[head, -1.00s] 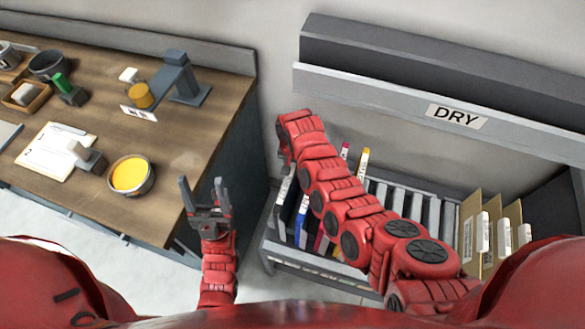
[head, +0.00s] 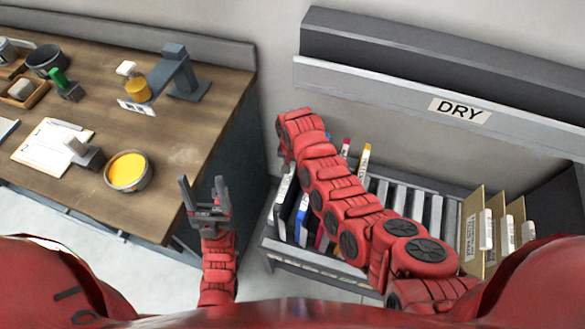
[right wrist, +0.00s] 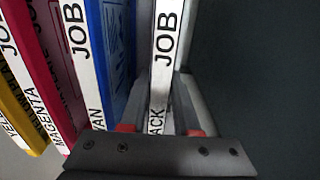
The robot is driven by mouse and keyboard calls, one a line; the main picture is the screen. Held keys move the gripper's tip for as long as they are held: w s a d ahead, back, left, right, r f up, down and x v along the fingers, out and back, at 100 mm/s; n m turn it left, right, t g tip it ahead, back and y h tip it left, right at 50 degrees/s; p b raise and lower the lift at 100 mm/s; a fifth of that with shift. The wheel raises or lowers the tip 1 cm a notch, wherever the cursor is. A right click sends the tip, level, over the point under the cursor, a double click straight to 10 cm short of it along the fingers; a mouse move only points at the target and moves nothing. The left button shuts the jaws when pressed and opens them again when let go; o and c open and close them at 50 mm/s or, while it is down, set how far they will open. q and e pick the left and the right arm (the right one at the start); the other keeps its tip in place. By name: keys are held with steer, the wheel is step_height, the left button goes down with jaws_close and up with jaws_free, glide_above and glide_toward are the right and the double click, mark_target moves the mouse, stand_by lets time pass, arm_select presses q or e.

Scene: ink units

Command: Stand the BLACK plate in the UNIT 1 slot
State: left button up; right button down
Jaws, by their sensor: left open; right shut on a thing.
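The black plate's white spine (right wrist: 163,60), with "JOB" and a partly covered "...ACK", stands between the fingers of my right gripper (right wrist: 166,105) in the right wrist view. The gripper is shut on it. In the head view my right arm covers that gripper, and the black plate (head: 284,190) shows at the left end of the drying rack (head: 310,262). My left gripper (head: 207,200) is open and empty, beside the bench's right front corner. I cannot make out a UNIT 1 slot.
The blue plate (right wrist: 116,40), magenta plate (right wrist: 55,60) and yellow plate (right wrist: 22,100) stand to the left of the black one. Rack slots (head: 415,205) further right are empty. Brown cards (head: 470,225) stand at the right. The bench (head: 185,135) holds an ink bowl (head: 128,172) and clipboard (head: 52,145).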

steer(key=c, duration=0.6)
jaws_free()
steer(key=shift+f, duration=0.1)
steer(key=shift+o, duration=0.2)
step_height(320, 180, up, 8)
steer(key=shift+w+r+b, duration=0.1)
steer(key=shift+r+b, duration=0.15)
steer(key=shift+b, duration=1)
step_height(320, 180, up, 9)
steer(key=p, duration=0.5)
steer(key=shift+p, duration=0.3)
